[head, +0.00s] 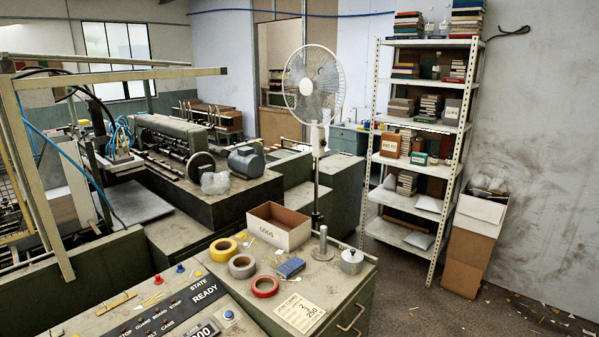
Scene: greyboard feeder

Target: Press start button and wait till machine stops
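The machine (175,135) is a dark green unit with rollers and a motor at the left middle. Its control panel (165,312) lies at the bottom of the head view, cut off by the frame edge. The panel display reads STATE READY, with a row of small labels and a counter that seems to read 200. A blue button (228,315) sits on a light plate at the panel's right. A red knob (155,280) and a blue knob (180,268) stand behind the panel. No start label is readable. Neither gripper is in view.
On the worktop are an ODDS box (278,226), several tape rolls (242,266), a blue block (291,267), a job card (300,312) and a metal pot (351,261). A fan (313,85) stands behind.

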